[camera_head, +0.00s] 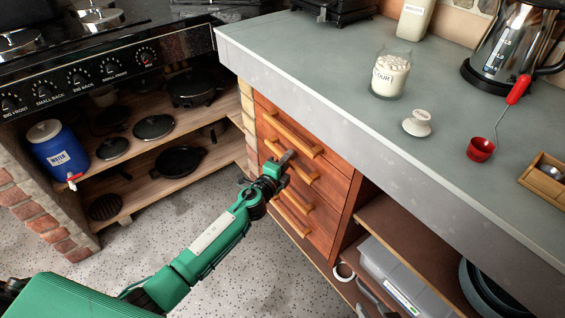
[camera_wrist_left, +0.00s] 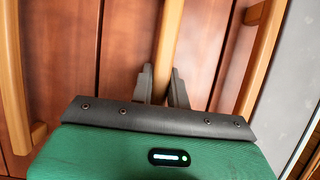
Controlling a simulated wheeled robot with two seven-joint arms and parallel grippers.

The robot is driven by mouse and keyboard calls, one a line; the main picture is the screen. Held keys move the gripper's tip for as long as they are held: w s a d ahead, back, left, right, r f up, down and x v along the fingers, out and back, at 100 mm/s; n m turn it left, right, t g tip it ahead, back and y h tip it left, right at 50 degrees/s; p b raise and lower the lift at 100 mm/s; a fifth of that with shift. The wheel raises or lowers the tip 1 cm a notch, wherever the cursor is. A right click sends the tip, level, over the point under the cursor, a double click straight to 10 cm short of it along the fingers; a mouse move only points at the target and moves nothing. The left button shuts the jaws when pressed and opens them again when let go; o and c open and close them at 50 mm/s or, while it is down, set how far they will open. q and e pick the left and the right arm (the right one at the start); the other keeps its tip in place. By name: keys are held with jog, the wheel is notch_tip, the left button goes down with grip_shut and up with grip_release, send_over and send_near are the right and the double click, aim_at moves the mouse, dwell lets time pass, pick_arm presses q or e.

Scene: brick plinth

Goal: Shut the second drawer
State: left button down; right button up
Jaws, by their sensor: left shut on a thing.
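The wooden drawer stack (camera_head: 322,195) stands under the grey counter, with light wooden bar handles on its fronts. My left gripper (camera_head: 284,161) reaches in from the left and is at the second drawer's handle (camera_head: 305,173), below the top handle (camera_head: 292,137). In the left wrist view my left gripper (camera_wrist_left: 161,82) has its two grey fingers on either side of a wooden handle bar (camera_wrist_left: 170,30), shut on it. The second drawer's front is partly hidden by the gripper. Its front looks nearly flush with the others; any small gap cannot be told. My right gripper is not in view.
The counter (camera_head: 330,60) overhangs the drawers. An open shelf with a grey box (camera_head: 395,275) is to the right. A stove and shelves with pans (camera_head: 180,160) and a blue container (camera_head: 58,150) are to the left. The speckled floor (camera_head: 240,280) in front is clear.

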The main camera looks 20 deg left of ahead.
pick_arm(q)
jog(key=c, duration=1.4)
grip_release()
jog(key=shift+w+d, duration=0.1)
jog(key=shift+d, duration=0.05)
jog(key=shift+o, duration=0.2)
pick_arm(e)
jog(key=shift+d+r, duration=0.1)
jog(key=shift+r, duration=0.05)
jog(key=shift+w+r, duration=0.1)
pick_arm(q)
jog(key=shift+s, duration=0.4)
jog(key=v, duration=1.3)
pick_arm(e)
jog(key=shift+s+d+g, duration=0.2)
jog(key=shift+d+g, duration=0.1)
jog(key=shift+d, duration=0.05)
jog(key=shift+d, duration=0.1)
